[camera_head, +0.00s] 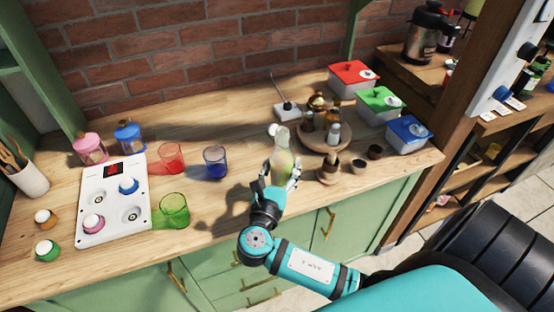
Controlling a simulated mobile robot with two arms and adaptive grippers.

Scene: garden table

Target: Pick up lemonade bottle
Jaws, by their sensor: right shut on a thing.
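The lemonade bottle (282,158) is pale yellow-green with a light cap. It stands upright near the middle of the wooden counter, close to the front edge. My right gripper (279,178) is shut on the bottle's lower part, with fingers on both sides. The gripper hides the bottle's base, so I cannot tell whether it touches the counter. My left gripper is not in view.
A round wooden stand (312,141) with small bottles is just right of the bottle. Blue (215,162), red (171,157) and green (174,210) glasses stand left. A white panel (113,200) lies further left. Lidded boxes (379,102) stand at right.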

